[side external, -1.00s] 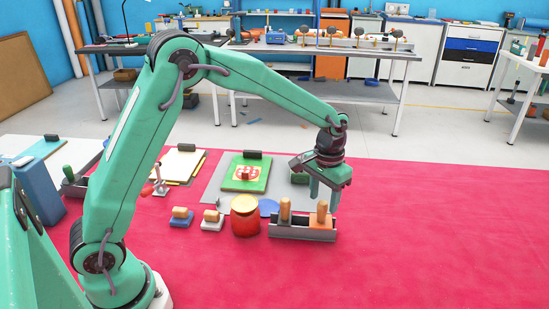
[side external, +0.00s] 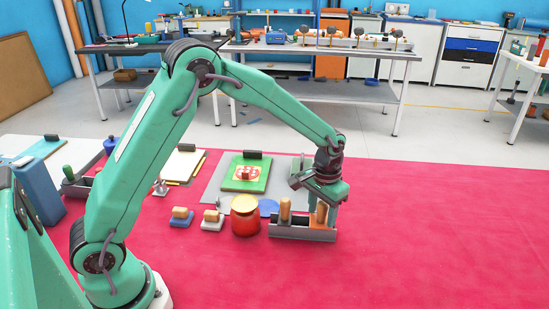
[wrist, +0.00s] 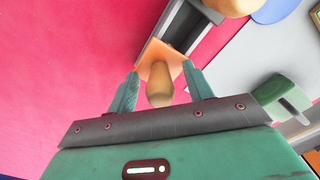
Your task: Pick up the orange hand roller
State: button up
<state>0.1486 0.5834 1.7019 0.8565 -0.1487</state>
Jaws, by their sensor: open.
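The orange hand roller (side external: 321,219) stands in the right end of a grey rack (side external: 290,234), with its pale wooden handle pointing up. In the wrist view the orange roller (wrist: 160,50) shows its handle end toward the camera. My gripper (side external: 323,207) is lowered over it, pointing down. In the wrist view my gripper (wrist: 159,72) is open, with one finger on each side of the roller. I cannot tell whether either finger touches it. The upper handle is partly hidden by my gripper in the side view.
Another wooden-handled tool (side external: 285,210) stands in the rack to the left. A red jar with a yellow lid (side external: 245,218) is beside the rack. The red mat (side external: 440,235) is clear on the right.

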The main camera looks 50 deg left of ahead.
grip_shut()
jog(key=shift+r, duration=0.1)
jog(key=shift+r, duration=0.75)
notch_tip(320, 180, up, 2)
jog(key=shift+r, duration=0.15)
jog(key=s+d+r, duration=0.7)
jog(key=d, duration=0.2)
jog(key=shift+s, duration=0.2)
